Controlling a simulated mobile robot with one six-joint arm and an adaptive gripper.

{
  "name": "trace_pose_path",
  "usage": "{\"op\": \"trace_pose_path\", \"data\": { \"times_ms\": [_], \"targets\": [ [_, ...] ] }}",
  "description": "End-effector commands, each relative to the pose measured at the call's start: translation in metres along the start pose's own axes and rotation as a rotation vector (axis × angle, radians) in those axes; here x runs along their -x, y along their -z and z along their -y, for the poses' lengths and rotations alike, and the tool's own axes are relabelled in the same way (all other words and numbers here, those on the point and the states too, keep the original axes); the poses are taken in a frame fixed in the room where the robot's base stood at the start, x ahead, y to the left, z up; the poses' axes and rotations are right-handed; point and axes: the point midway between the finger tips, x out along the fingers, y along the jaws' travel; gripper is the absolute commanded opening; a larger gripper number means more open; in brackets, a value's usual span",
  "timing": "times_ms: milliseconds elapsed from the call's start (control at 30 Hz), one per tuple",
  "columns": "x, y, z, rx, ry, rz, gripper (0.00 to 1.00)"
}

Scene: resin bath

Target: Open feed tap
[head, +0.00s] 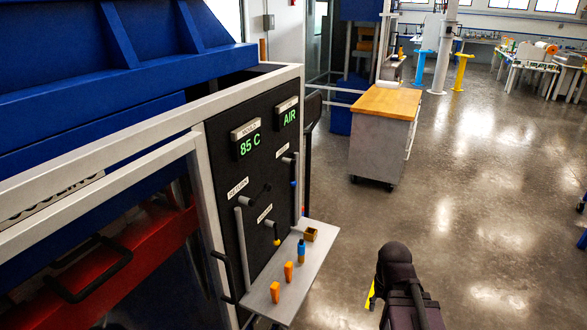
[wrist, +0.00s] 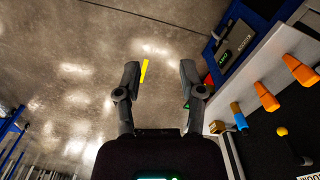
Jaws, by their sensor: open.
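A black panel (head: 240,120) on the machine's grey frame carries several valve levers. One lever (head: 262,194) is beside a label that seems to read RETURN. Below it, a lever with a yellow knob (head: 276,241) hangs down; this knob also shows in the wrist view (wrist: 282,131). A lever with a blue knob (head: 293,184) is at the panel's right edge. The other labels are too small to read, so I cannot tell which lever is the feed tap. My gripper (wrist: 160,75) is open and empty, over the floor, apart from the panel.
A grey shelf (head: 304,275) juts out below the levers. It bears two orange pieces (head: 275,292) (head: 289,271), a blue piece (head: 301,252) and a small brown box (head: 311,234). A wood-topped cart (head: 386,101) stands behind.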

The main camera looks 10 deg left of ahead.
Motion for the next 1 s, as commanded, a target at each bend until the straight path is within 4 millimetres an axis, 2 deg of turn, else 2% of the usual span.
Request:
{"op": "trace_pose_path", "data": {
  "times_ms": [367,567,767,1000],
  "targets": [
    [0.0,0.0,0.0,-0.001,0.001,0.0,0.51],
    [-0.001,0.013,0.009,-0.046,0.047,-0.016,0.51],
    [0.001,0.048,0.039,-0.193,0.201,-0.047,0.51],
    [0.018,0.117,0.089,-0.519,0.525,-0.042,0.51]
  ]
}}
